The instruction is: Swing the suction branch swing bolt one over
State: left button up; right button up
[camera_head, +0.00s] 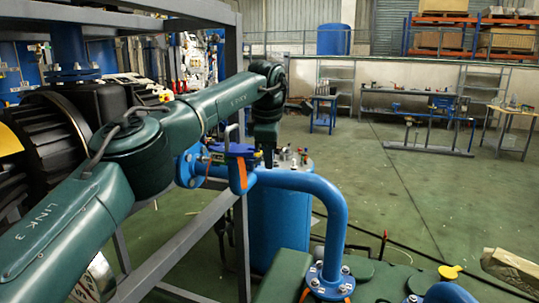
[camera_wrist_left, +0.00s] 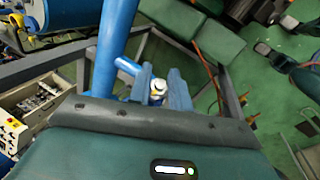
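My left arm comes in from the left, and its wrist bends down at the blue pipework. My left gripper (camera_head: 266,158) is at the wrist's lower end, just behind the pipe; its fingertips are too small and covered to read. My right gripper is not in view.
A blue bent pipe (camera_head: 333,215) runs right and down to a bolted flange (camera_head: 329,282). A valve with a blue body (camera_head: 228,150) and an orange tag stands left of the wrist. A blue tank (camera_head: 285,222) stands behind. A grey frame (camera_head: 243,225) borders the left. Open green floor lies right.

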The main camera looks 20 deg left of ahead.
pick_arm(q)
grip_shut()
jog(key=shift+a+r+h+p, duration=0.3)
jog(key=shift+r+h+p, duration=0.25)
jog(key=shift+p, duration=0.65)
jog(key=shift+a+f+n+h, duration=0.1)
jog(key=shift+a+n+h, duration=0.15)
jog(key=shift+h, duration=0.4)
jog(key=shift+a+h, duration=0.2)
jog(key=shift+h, duration=0.3)
jog(key=shift+r+h, duration=0.3)
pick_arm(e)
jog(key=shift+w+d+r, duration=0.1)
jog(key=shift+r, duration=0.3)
pick_arm(q)
jog(key=shift+o, duration=2.1)
grip_release()
jog(key=shift+r, duration=0.1)
